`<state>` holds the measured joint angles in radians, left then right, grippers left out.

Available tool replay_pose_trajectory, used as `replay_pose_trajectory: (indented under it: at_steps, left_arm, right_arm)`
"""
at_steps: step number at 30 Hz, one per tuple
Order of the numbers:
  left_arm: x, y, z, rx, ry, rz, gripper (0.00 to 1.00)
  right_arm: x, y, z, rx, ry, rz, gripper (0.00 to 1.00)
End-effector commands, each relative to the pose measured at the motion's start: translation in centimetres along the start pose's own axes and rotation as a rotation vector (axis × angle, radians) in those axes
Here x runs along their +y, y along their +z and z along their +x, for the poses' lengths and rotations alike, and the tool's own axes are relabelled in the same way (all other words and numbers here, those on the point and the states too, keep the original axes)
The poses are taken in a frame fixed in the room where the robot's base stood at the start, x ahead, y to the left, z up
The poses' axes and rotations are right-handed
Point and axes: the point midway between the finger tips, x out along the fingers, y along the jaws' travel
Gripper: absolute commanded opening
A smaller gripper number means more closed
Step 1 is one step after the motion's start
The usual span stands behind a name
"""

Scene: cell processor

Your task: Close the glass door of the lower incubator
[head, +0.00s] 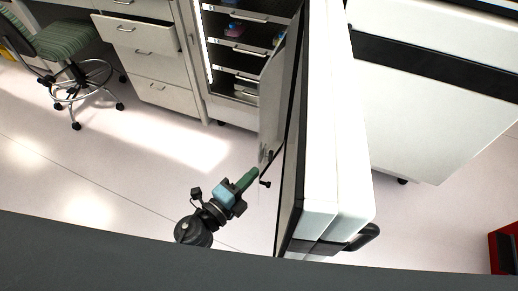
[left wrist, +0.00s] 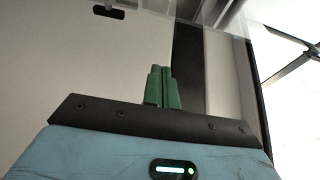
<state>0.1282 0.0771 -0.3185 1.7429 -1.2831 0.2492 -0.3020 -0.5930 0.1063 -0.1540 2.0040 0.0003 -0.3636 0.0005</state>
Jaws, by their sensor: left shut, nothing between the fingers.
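The glass door (head: 271,100) is a greyish see-through panel, standing swung out from the shelved incubator (head: 238,55) in the head view. A small dark latch (head: 266,183) shows near its outer edge. My left gripper (head: 256,171) has green fingers and is close beside that edge and latch; I cannot tell whether it touches. The fingers are shut and empty, and show together in the left wrist view (left wrist: 162,88) before a pale surface. My right gripper is in neither view.
A thick white outer door (head: 322,130) with a dark handle (head: 362,237) stands open just right of the glass door. Drawers (head: 160,66) and a green stool (head: 62,38) are at the upper left. The floor left of my gripper is clear.

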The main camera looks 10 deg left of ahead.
Motion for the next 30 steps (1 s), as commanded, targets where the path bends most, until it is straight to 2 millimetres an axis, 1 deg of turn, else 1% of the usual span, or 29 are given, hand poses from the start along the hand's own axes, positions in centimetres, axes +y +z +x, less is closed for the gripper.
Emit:
replay_pose_trajectory:
  at_steps: [5,11,20,24,27,30]
  left_arm:
    - [-0.1,0.1,1.2,-0.002,-0.002,-0.002,0.00]
    - [-0.2,0.1,4.6,-0.002,-0.004,-0.004,0.00]
    - [0.0,0.0,10.1,-0.002,-0.001,-0.007,0.00]
    - [-0.1,2.1,9.3,-0.003,0.001,-0.002,0.00]
    - [-0.1,3.0,8.9,-0.004,0.000,-0.004,0.00]
    - [0.0,3.5,8.7,-0.002,0.000,-0.004,0.00]
  right_arm:
    - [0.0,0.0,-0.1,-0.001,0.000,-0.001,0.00]
    - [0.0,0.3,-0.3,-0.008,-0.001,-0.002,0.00]
    - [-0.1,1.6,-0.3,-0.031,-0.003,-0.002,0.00]
    - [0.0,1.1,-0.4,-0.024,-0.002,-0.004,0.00]
    - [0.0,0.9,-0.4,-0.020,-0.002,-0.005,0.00]
    - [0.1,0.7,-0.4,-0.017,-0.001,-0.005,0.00]
